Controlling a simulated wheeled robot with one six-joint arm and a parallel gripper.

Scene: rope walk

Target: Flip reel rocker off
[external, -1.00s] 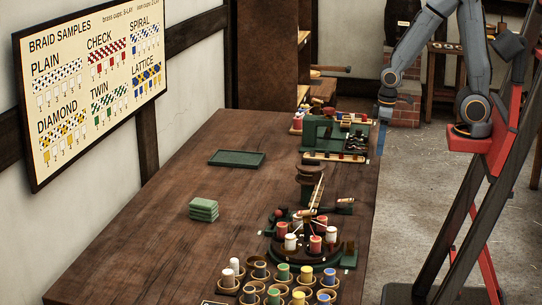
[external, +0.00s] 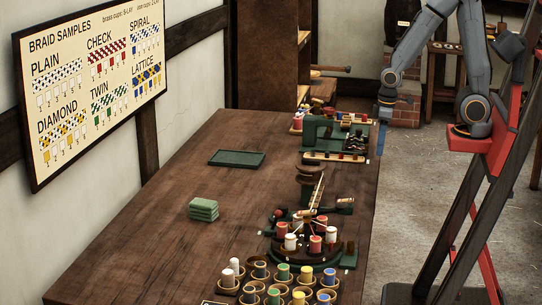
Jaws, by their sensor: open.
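My gripper (external: 387,108) is small in the external view, at the end of my grey arm, near the far right edge of the wooden table. It is open, and I see nothing held in it. It is close to the green machine (external: 318,130) with rows of small spools at the table's far right end. A round braiding machine (external: 305,250) with red and white bobbins stands nearer, with a dark reel-like drum (external: 310,174) behind it. I cannot make out the reel rocker or its position at this size.
The wooden table (external: 165,225) carries a green tray (external: 237,158), a stack of green pads (external: 203,209) and several cups with coloured spools (external: 283,272) at the front. A braid samples board (external: 95,85) hangs on the left wall. The table's left half is mostly clear.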

